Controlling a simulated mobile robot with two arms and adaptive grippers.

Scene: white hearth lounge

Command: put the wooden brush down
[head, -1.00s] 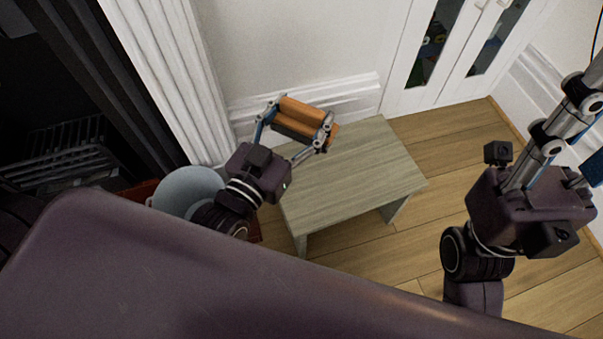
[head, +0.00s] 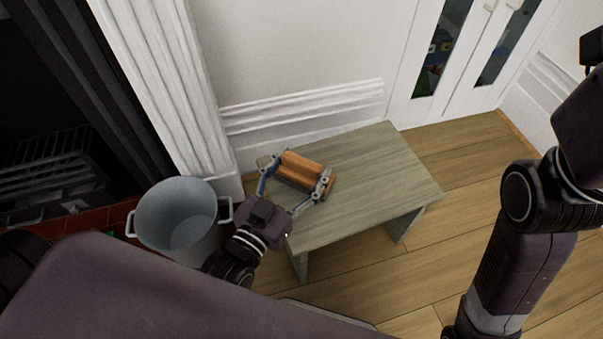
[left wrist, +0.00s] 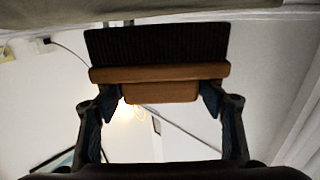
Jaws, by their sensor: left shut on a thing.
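The wooden brush (head: 300,168) is orange-brown wood with a block handle. My left gripper (head: 296,178) is shut on it, over the far left part of the small greenish-wood table (head: 370,180). In the left wrist view the brush (left wrist: 160,74) sits between the two fingers (left wrist: 161,98), gripped by its handle, with its dark bristles on the far side. I cannot tell whether the brush touches the tabletop. My right arm stands at the right of the head view; its fingers are out of the frame.
A grey-blue metal bucket (head: 178,218) stands left of the table, by the dark fireplace (head: 60,150). White wall trim (head: 300,115) runs behind the table. A white glass-fronted cabinet (head: 460,60) is at the back right. The tabletop's right part is clear.

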